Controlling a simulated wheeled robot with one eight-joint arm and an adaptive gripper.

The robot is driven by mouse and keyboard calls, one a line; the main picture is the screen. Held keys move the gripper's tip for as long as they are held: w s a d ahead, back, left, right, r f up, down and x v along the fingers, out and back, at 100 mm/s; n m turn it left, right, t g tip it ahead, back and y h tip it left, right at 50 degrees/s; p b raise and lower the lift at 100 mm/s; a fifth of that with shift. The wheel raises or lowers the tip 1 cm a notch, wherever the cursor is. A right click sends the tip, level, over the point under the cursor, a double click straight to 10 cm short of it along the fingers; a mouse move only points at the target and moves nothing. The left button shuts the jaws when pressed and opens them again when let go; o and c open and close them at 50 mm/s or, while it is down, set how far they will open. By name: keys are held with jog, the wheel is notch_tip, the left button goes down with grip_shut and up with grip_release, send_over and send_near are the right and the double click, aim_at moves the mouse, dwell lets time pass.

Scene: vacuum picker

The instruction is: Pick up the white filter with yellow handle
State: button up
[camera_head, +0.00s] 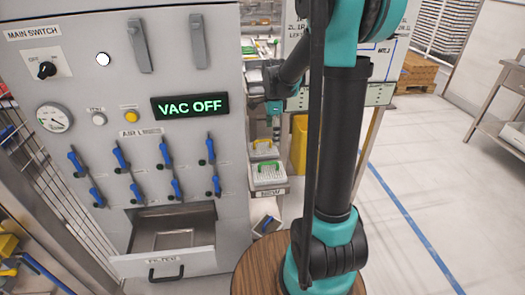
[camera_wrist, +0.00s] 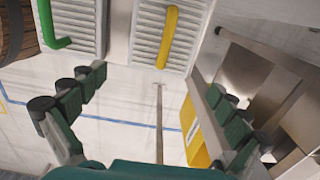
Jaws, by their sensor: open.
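The white filter with yellow handle (camera_head: 263,149) lies in the head view behind a similar white filter with a green handle (camera_head: 268,175). In the wrist view, the ribbed white filter with its yellow handle (camera_wrist: 168,38) is at the top middle, and the green-handled filter (camera_wrist: 77,25) is at the top left. Both are cut off by the frame's top edge. My gripper (camera_wrist: 157,82) is open and empty, its fingers spread below the yellow handle in the picture and not touching it. In the head view my gripper (camera_head: 275,118) shows small above the filters.
The filters are on a small stand labelled NEW (camera_head: 269,193). A grey cabinet (camera_head: 225,130) reading VAC OFF stands at left, with an open empty drawer (camera_head: 163,258).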

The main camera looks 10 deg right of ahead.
aim_at(271, 143)
jog(key=shift+a+f, duration=0.15)
jog(key=shift+f, duration=1.2)
jog(key=shift+a+f, duration=0.1)
jog(key=shift+f, duration=1.25)
jog(key=shift+c, duration=0.2)
jog(key=c, duration=1.4)
